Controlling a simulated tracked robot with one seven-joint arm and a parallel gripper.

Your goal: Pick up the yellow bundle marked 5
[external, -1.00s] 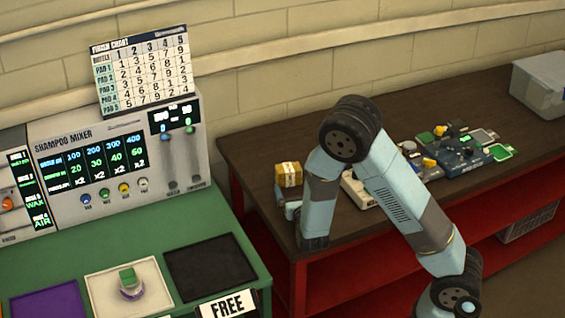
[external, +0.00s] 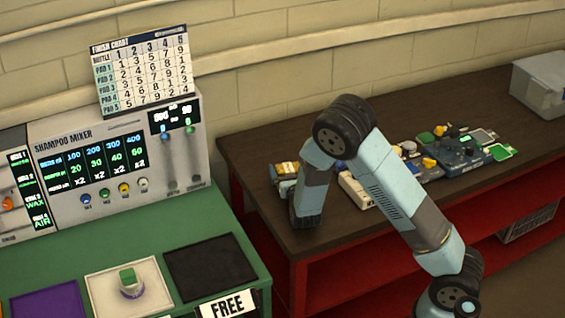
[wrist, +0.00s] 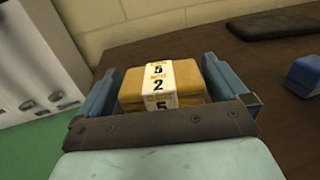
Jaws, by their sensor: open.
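The yellow bundle (wrist: 133,88) has a white band with black figures; a 5, a 2 and another 5 show in the wrist view. It lies between the two open fingers of my gripper (wrist: 162,85), with a narrow gap visible near the right finger. I cannot tell whether the left finger touches it. In the external view the yellow bundle (external: 284,169) shows at the left end of the dark wooden table (external: 262,146), partly hidden by my gripper (external: 285,180).
A blue block (wrist: 303,76) and a dark flat object (wrist: 275,22) lie to the right in the wrist view. Several devices (external: 455,153) stand right of my arm. The shampoo mixer (external: 115,160) and green bench (external: 215,220) are at left. A clear bin (external: 540,85) stands far right.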

